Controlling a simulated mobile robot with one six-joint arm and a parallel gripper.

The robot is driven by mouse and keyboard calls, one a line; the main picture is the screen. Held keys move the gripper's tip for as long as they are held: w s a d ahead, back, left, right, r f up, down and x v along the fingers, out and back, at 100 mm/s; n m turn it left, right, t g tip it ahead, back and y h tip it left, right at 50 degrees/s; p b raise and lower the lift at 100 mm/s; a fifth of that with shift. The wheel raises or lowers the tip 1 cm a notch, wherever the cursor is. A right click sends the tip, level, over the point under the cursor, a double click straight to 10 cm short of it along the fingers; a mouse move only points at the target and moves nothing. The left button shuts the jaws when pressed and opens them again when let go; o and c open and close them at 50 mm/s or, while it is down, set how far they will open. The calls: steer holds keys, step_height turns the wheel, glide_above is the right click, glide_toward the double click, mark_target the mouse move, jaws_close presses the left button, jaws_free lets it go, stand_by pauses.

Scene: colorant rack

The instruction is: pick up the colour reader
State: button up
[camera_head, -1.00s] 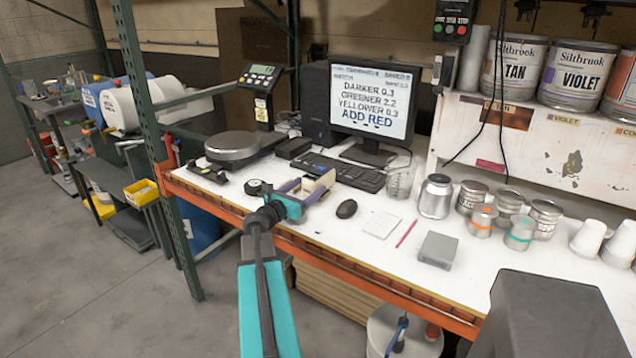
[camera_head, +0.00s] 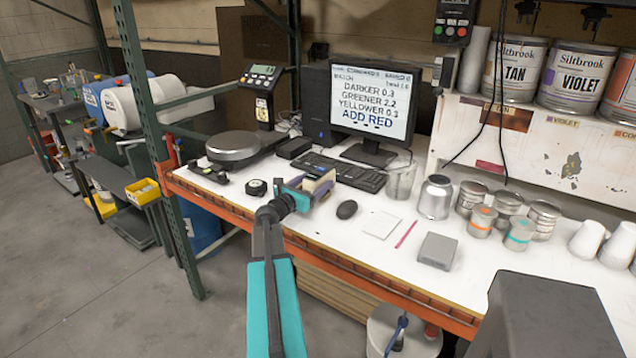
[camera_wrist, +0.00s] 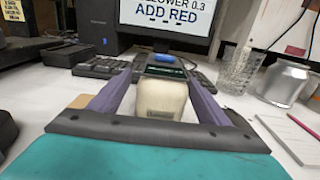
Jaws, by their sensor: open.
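The colour reader appears to be a cream device with a dark display face and a blue top part (camera_wrist: 160,97). In the wrist view it stands between the two purple fingers of my gripper (camera_wrist: 157,88), with room showing beside it on both sides. In the head view my gripper (camera_head: 312,187) is low over the white bench, open around the cream device (camera_head: 326,178), which is partly hidden by the fingers. I cannot tell whether either finger touches it.
The keyboard (camera_head: 345,171) and monitor (camera_head: 372,108) are just behind. A black mouse (camera_head: 347,209) lies right of my gripper, and a round black object (camera_head: 256,188) lies left. A glass beaker (camera_head: 399,182) and cans stand farther right. The bench's orange front edge (camera_head: 375,284) is near my arm.

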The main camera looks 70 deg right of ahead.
steer(key=shift+x, duration=1.3)
steer(key=shift+c, duration=0.4)
steer(key=shift+r, duration=0.1)
jaws_close()
